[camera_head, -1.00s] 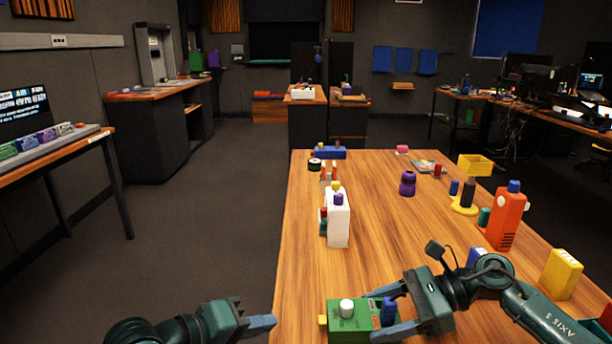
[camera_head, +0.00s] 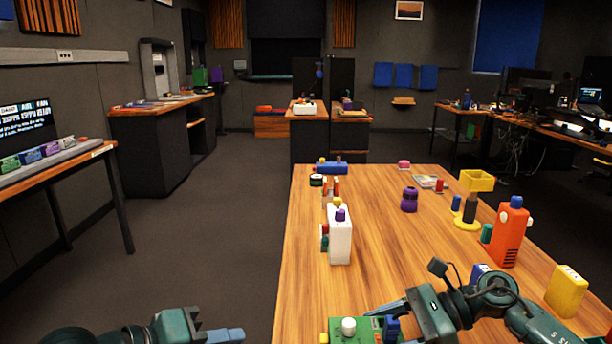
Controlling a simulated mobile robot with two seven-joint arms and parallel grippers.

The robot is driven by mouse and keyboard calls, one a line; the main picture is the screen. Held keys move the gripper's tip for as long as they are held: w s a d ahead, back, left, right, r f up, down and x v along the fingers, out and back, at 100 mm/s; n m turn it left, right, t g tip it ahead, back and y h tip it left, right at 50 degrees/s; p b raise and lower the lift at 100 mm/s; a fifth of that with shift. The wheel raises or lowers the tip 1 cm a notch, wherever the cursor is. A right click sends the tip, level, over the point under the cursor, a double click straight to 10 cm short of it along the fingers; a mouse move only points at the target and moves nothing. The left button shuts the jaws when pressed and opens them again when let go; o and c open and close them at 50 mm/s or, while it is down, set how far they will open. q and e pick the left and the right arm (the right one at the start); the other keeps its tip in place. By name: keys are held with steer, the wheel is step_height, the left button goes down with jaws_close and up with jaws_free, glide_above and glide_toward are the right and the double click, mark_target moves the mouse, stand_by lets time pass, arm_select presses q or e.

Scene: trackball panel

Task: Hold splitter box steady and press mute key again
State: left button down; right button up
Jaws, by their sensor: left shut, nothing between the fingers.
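A green box (camera_head: 341,337) with a white knob (camera_head: 348,326), a blue upright part (camera_head: 392,327) and a yellow end piece sits at the table's near edge. I take it for the splitter box; its lower part is cut off by the frame. My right gripper (camera_head: 388,322) reaches in from the right with its fingers on either side of the box's right end; the near finger is mostly out of frame. My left gripper (camera_head: 228,336) is shut and empty, left of the table and apart from the box. I cannot tell which part is the mute key.
A white box (camera_head: 340,240) with purple and yellow knobs stands upright ahead on the wooden table (camera_head: 385,265). An orange device (camera_head: 509,235) and a yellow box (camera_head: 566,291) stand at right, near my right arm.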

stand_by(0.3)
steer(key=o, duration=1.1)
steer(key=shift+d, duration=0.1)
steer(key=v, duration=1.2)
steer(key=shift+o, duration=0.3)
steer(key=shift+o, duration=1)
